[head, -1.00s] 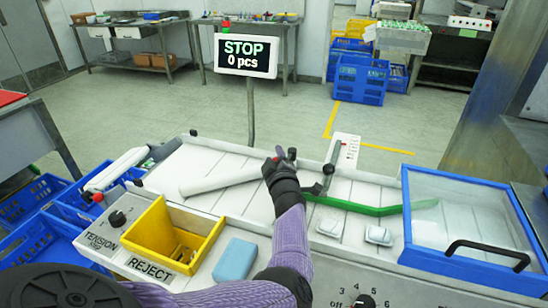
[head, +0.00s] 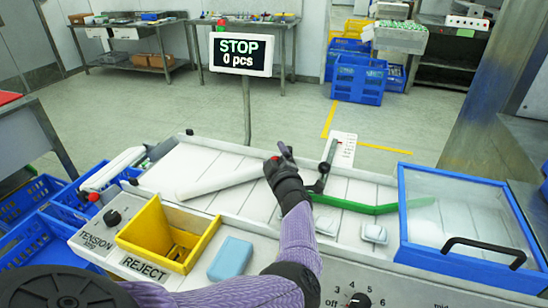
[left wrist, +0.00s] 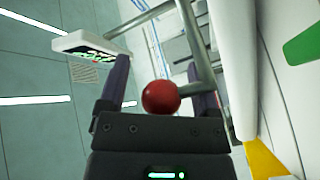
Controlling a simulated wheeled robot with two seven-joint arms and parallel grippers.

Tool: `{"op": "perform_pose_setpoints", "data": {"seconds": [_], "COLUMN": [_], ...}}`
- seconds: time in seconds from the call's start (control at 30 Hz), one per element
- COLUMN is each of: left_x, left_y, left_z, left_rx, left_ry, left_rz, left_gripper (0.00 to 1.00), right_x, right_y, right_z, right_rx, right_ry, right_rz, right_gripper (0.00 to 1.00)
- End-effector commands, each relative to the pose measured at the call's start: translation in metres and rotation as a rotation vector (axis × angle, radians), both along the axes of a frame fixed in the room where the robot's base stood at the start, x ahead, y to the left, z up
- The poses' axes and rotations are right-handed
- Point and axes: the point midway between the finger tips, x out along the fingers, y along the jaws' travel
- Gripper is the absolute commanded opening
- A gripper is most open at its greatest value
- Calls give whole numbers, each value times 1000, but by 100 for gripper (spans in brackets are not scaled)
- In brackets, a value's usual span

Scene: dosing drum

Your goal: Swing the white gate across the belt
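The white gate (head: 218,183) is a long bar lying slantwise over the left part of the pale belt (head: 195,155). Its right end is hidden behind my left gripper (head: 281,160). In the left wrist view a red ball knob (left wrist: 161,97) on a grey post sits between the purple fingers of the left gripper (left wrist: 163,88), with space beside it; the fingers are apart. A white bar (left wrist: 236,65) runs along the right of that view. A green gate (head: 355,205) lies on the belt to the right of the gripper. My right gripper is not in view.
A blue-framed clear cover (head: 402,215) stands at the right. A yellow reject bin (head: 150,228) and a blue block (head: 231,258) sit at the front. The display (head: 240,54) on a post reads STOP, 0 pcs. Blue crates (head: 30,235) stand at the left.

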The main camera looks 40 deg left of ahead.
Motion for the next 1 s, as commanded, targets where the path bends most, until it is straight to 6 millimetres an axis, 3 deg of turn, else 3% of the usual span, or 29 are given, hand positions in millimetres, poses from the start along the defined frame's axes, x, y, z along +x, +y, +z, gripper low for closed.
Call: {"op": "perform_pose_setpoints", "data": {"seconds": [0.23, 0.4, 0.53, 0.7, 1.0], "left_x": [-4, -27, -44, -55, -56], "left_y": [-5, -39, -65, -81, -82], "left_z": [3, 10, 7, 2, 0], "left_rx": [1, -1, -1, 1, 1], "left_ry": [1, 1, 1, 0, -1], "left_rz": [0, -2, -2, -1, 0], "left_gripper": [81, 81, 81, 81, 81], "right_x": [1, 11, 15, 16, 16], "right_y": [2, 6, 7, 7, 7], "right_z": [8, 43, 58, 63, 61], "right_rx": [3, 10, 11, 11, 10], "right_ry": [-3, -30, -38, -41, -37], "right_rz": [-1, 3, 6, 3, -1], "right_gripper": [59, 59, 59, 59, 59]}}
